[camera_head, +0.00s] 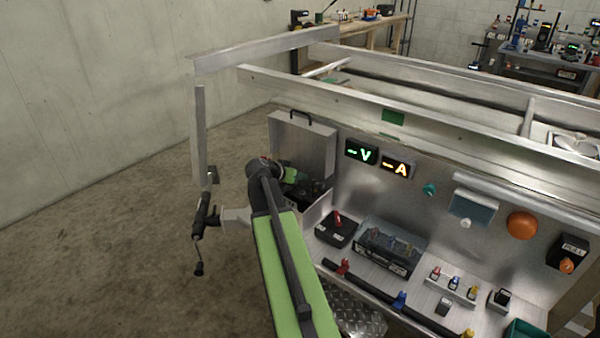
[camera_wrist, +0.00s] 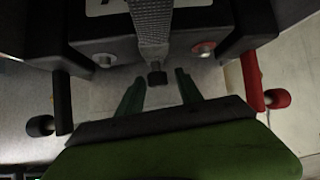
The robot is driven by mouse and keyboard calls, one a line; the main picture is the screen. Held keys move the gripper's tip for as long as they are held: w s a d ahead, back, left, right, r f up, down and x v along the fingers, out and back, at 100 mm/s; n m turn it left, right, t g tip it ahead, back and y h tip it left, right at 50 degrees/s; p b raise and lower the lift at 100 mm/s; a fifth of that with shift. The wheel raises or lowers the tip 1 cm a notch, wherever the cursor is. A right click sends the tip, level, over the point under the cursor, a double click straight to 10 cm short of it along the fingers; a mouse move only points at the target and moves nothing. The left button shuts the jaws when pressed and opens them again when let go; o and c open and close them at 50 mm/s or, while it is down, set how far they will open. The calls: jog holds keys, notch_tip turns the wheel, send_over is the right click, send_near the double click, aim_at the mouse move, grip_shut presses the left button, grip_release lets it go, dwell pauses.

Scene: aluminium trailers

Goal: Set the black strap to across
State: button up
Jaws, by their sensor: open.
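The black strap (camera_wrist: 152,25) shows in the wrist view as a grey-black woven band running down the middle over a dark box (camera_wrist: 105,50). Its small dark end (camera_wrist: 157,78) hangs between my two green fingertips, with pale space visible on both sides of it. My gripper (camera_wrist: 159,88) is open, and I see no grip on the strap. In the head view my arm reaches into the open silver case (camera_head: 303,148), where green of my gripper (camera_head: 290,175) shows. The strap cannot be made out there, and the case's contents are mostly hidden.
In the wrist view a black lever (camera_wrist: 62,100) stands left of my gripper and a red lever (camera_wrist: 251,80) right. In the head view a black box (camera_head: 331,231) and a clear-lidded box (camera_head: 365,248) stand right of the case. Open floor (camera_head: 110,240) lies left.

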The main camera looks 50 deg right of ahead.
jog(key=p+v, duration=0.9)
jog(key=v, duration=0.8)
jog(key=shift+a+p, duration=0.2)
jog(key=shift+p, duration=0.2)
jog(key=w+a+n+t+y+p, duration=0.1)
jog(key=w+a+n, duration=0.15)
jog(key=a, duration=0.55)
jog(key=w+a+n+t+y+p, duration=0.1)
jog(key=w+a+y+p, duration=0.15)
jog(key=a, duration=0.65)
jog(key=s+a+f+n+g+y, duration=0.1)
jog(key=s+a+f+n+y, duration=0.1)
jog(key=a+n, duration=0.2)
jog(key=s+a+f+n+g+y, duration=0.1)
jog(key=s+a+f+n+y, duration=0.1)
jog(key=a, duration=0.8)
jog(key=s+a+f+n+g+y, duration=0.1)
jog(key=s+a+f+n+y, duration=0.1)
jog(key=a+n, duration=0.3)
jog(key=a+f+y, duration=0.1)
jog(key=a, duration=0.1)
jog(key=shift+s+a+n+g, duration=0.3)
jog(key=shift+n+g, duration=0.05)
jog(key=shift+g, duration=0.05)
jog(key=shift+y, duration=0.25)
